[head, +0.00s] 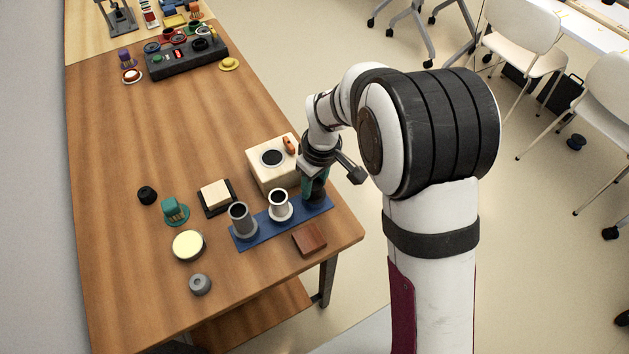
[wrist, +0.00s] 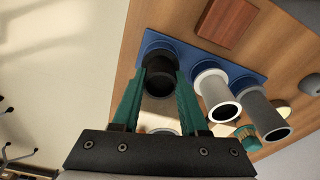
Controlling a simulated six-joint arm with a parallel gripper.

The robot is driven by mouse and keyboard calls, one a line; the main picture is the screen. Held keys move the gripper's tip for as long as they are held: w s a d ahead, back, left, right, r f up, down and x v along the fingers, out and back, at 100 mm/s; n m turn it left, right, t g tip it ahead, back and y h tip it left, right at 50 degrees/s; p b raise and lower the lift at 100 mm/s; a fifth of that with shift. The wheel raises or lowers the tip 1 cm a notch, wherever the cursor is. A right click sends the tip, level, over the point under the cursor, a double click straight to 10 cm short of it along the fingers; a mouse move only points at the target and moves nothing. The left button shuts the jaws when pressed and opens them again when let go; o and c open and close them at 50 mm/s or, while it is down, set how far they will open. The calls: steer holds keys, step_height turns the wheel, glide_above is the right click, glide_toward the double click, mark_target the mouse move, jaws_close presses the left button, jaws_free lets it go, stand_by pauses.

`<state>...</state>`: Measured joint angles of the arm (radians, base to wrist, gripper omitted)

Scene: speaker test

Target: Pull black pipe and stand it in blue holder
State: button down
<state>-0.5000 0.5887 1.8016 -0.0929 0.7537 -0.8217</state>
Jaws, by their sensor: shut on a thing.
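My gripper (head: 315,186) is shut on the black pipe (head: 319,194), and its green fingers flank the pipe in the wrist view (wrist: 160,92). The black pipe (wrist: 161,72) is upright at the end of the blue holder (head: 262,227), its lower end at a round blue socket. I cannot tell whether it is fully seated. The holder (wrist: 187,50) also bears a white pipe (head: 279,205) in the middle and a grey pipe (head: 239,218) at the other end, both upright. My fingers partly hide the black pipe.
A cream box (head: 264,174) with a dark round opening and an orange part stands behind the holder. A reddish-brown block (head: 309,239) lies in front, near the table edge. A cream-topped block (head: 215,195), a green piece (head: 174,208) and round pieces lie left.

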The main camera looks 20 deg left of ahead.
steer(key=shift+f, duration=0.1)
steer(key=shift+c, duration=1.8)
jaws_free()
steer(key=shift+r, duration=3.8)
